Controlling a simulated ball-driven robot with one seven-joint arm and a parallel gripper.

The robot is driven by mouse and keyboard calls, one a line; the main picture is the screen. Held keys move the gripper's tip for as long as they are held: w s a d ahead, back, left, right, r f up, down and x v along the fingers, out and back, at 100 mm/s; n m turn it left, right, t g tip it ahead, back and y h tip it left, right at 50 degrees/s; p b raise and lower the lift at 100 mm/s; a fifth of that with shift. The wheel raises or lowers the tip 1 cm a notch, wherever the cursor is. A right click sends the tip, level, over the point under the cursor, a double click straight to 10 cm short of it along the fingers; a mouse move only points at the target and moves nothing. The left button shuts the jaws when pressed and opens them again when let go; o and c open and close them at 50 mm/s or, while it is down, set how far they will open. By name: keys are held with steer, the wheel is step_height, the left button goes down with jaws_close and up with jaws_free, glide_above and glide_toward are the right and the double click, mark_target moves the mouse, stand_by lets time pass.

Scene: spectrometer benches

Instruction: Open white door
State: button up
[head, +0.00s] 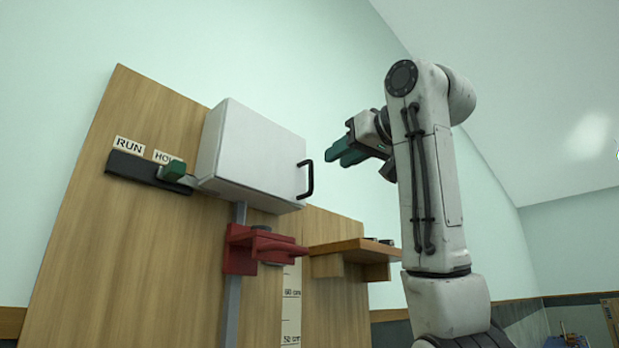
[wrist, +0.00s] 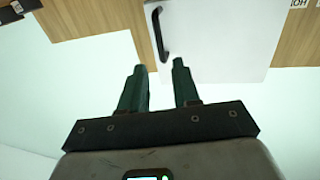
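The white door (head: 262,150) is the front of a white box mounted on a wooden panel, and it looks closed. Its black bar handle (head: 307,179) is upright on the door's right edge. In the wrist view the door (wrist: 220,35) is at the top, with the handle (wrist: 159,34) at its left edge. My gripper (head: 340,152) is to the right of the handle and apart from it. In the wrist view its two green fingers (wrist: 162,68) are spread with an empty gap, pointing toward the handle.
A red bracket (head: 262,249) on a grey rail sits below the box. A wooden shelf (head: 350,247) with small dark items stands to the lower right. Space around the gripper is clear.

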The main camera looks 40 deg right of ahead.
mark_target(312, 173)
steer(key=w+p, duration=0.1)
steer(key=w, duration=0.2)
steer(key=w+d+p, duration=0.1)
steer(key=w, duration=0.2)
steer(key=w+p, duration=0.2)
steer(key=w, duration=0.1)
steer(key=shift+w+d+r, duration=0.2)
steer(key=shift+d, duration=0.05)
steer(key=shift+w+d+f, duration=0.1)
steer(key=shift+w+f, duration=0.05)
steer(key=shift+w, duration=0.45)
steer(key=shift+c, duration=0.3)
jaws_close()
